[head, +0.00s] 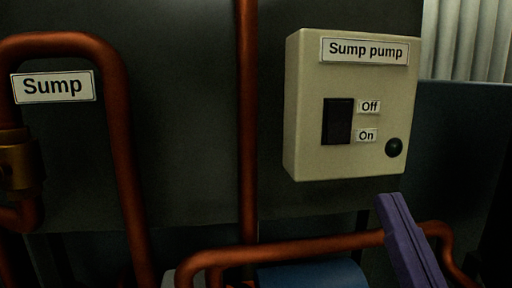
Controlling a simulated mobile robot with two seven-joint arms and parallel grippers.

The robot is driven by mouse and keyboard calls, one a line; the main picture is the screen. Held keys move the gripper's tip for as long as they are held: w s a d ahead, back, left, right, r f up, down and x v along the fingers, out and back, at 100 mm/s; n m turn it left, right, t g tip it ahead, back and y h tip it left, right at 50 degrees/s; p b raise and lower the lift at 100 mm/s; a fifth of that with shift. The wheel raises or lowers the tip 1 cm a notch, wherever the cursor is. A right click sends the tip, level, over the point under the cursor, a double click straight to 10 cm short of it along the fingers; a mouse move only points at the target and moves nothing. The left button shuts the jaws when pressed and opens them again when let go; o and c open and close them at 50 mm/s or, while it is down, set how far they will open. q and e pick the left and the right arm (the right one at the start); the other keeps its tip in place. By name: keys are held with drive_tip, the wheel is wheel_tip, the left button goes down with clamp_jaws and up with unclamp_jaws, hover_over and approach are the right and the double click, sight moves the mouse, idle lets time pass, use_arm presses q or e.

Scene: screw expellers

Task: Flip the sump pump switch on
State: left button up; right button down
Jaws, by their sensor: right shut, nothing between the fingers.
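The sump pump switch box (308,91) is a cream box on the dark panel, labelled "Sump pump" along its top. Its black rocker switch (337,121) sits left of the "Off" label (370,106) above and the "On" label (366,135) below. The picture is too dark to tell which way the rocker is tilted. A round black knob or lamp (394,147) is at the lower right of the box. My right gripper (388,203) is purple, shut and empty, below the box's lower right corner and apart from the switch. My left gripper is not in view.
A copper pipe (247,120) runs vertically left of the box. Another copper pipe (310,247) runs across below it, behind my right gripper. A looped pipe (118,130) with a "Sump" label (53,87) and brass fitting (20,165) stands at left. The box front is unobstructed.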

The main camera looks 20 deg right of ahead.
sight(338, 127)
drive_tip(key=x, duration=0.3)
drive_tip(key=w+f+x, duration=0.1)
drive_tip(key=x, duration=0.2)
drive_tip(key=b+x, duration=0.1)
drive_tip(key=x, duration=0.2)
drive_tip(key=shift+w+d+f, duration=0.1)
drive_tip(key=shift+d+f, duration=0.1)
drive_tip(key=shift+f, duration=0.2)
drive_tip(key=shift+w+d, duration=0.1)
drive_tip(key=shift+w, duration=0.45)
